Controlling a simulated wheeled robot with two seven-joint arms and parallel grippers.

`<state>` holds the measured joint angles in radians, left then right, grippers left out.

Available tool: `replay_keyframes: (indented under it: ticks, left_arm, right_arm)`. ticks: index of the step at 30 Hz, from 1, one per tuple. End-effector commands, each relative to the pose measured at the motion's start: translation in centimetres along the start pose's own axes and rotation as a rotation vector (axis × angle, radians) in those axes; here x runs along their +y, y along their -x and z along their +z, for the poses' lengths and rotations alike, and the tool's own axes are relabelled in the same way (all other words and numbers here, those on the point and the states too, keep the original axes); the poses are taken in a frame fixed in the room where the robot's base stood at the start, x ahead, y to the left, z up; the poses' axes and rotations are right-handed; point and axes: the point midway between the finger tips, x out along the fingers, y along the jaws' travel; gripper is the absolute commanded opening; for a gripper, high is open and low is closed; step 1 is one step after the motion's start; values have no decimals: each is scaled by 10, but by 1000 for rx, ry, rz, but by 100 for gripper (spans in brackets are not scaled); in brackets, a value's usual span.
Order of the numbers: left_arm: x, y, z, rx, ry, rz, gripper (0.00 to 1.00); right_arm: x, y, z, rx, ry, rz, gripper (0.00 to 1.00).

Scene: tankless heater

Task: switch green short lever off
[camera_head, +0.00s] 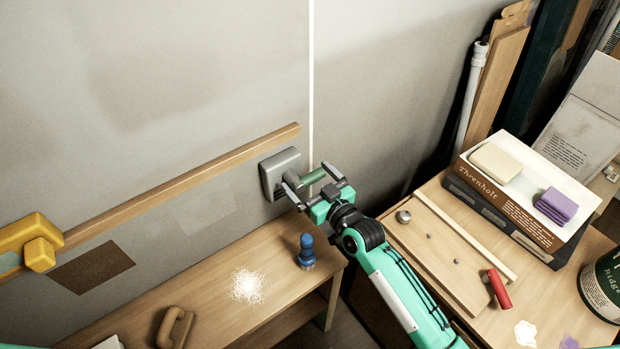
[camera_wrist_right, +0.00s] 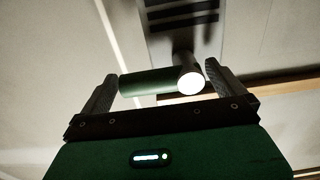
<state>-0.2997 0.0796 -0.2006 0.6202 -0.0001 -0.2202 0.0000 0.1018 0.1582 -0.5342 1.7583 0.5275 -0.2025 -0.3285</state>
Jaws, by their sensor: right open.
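The green short lever (camera_head: 313,177) sticks out sideways from a grey wall box (camera_head: 270,180). In the right wrist view the lever's green handle (camera_wrist_right: 148,82) lies crosswise on a grey stem with a bright, lit end. My right gripper (camera_head: 309,180) is open at the lever, with one finger towards each end of the handle. In the right wrist view its fingers (camera_wrist_right: 165,88) stand apart, with the handle between them. Whether either finger touches the lever, I cannot tell. My left gripper is not in view.
A wooden rail (camera_head: 180,187) runs along the wall to a yellow fixture (camera_head: 35,245). Below is a wooden bench (camera_head: 210,300) with a blue knob-like object (camera_head: 306,252). A side table at right holds a book (camera_head: 515,205), a board and a red-handled item (camera_head: 499,289).

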Motion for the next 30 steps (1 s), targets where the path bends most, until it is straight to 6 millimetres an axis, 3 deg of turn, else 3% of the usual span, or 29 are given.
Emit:
replay_keyframes:
  ticks: [5, 12, 15, 23, 30]
  left_arm:
    - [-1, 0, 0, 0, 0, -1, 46]
    - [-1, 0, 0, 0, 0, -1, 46]
    - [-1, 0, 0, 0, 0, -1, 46]
    - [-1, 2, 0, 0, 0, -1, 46]
    - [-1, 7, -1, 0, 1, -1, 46]
  right_arm:
    - [0, 0, 0, 0, 0, 0, 100]
    - [0, 0, 0, 0, 0, 0, 55]
    - [0, 0, 0, 0, 0, 0, 40]
    - [1, 0, -2, 0, 33, 1, 40]
    - [0, 0, -6, -1, 163, 1, 40]
